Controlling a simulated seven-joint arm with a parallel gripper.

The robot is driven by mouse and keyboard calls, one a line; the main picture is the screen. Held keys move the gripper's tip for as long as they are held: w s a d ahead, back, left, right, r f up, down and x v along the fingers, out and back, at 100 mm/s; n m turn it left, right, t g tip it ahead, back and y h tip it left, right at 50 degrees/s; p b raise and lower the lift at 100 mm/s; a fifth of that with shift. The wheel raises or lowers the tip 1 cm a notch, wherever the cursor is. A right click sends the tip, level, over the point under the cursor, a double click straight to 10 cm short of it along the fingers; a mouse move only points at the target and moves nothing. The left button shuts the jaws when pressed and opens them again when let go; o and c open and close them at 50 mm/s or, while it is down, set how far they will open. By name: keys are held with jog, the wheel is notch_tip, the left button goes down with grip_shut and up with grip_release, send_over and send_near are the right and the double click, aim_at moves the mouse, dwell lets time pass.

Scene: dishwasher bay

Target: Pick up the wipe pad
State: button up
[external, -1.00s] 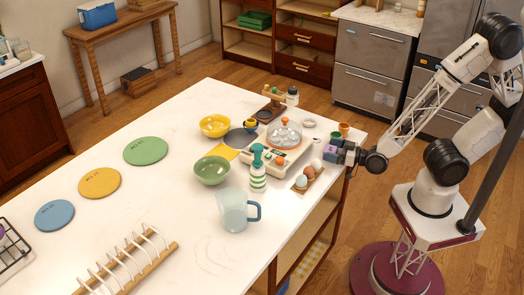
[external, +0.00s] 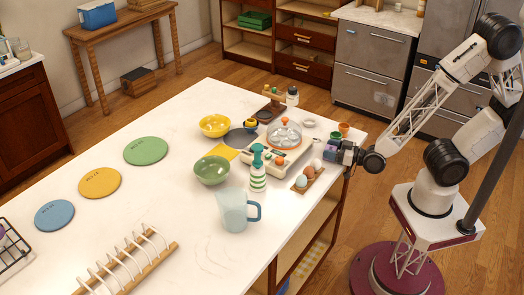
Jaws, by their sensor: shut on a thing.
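My gripper (external: 335,152) is at the right edge of the white counter, just beyond the egg tray. Its jaws are shut on a small purple and dark-green block (external: 330,147), which looks like the wipe pad. The fingers and wrist hide part of it. At this size I cannot tell whether the pad touches the counter or hangs just above it.
An egg tray (external: 308,181) lies just in front of my gripper. A scale with a clear dome (external: 284,138) stands to the left, with a green-striped pump bottle (external: 258,178). Small cups (external: 344,128) stand behind. The counter's left part is mostly clear around flat coloured discs (external: 100,183).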

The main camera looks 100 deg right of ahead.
jog(key=shift+c, duration=0.4)
jog(key=shift+r, duration=0.15)
jog(key=shift+r, duration=0.5)
jog(key=shift+s+a+r, duration=0.1)
jog(key=shift+s, duration=0.1)
jog(key=shift+v, duration=8.75)
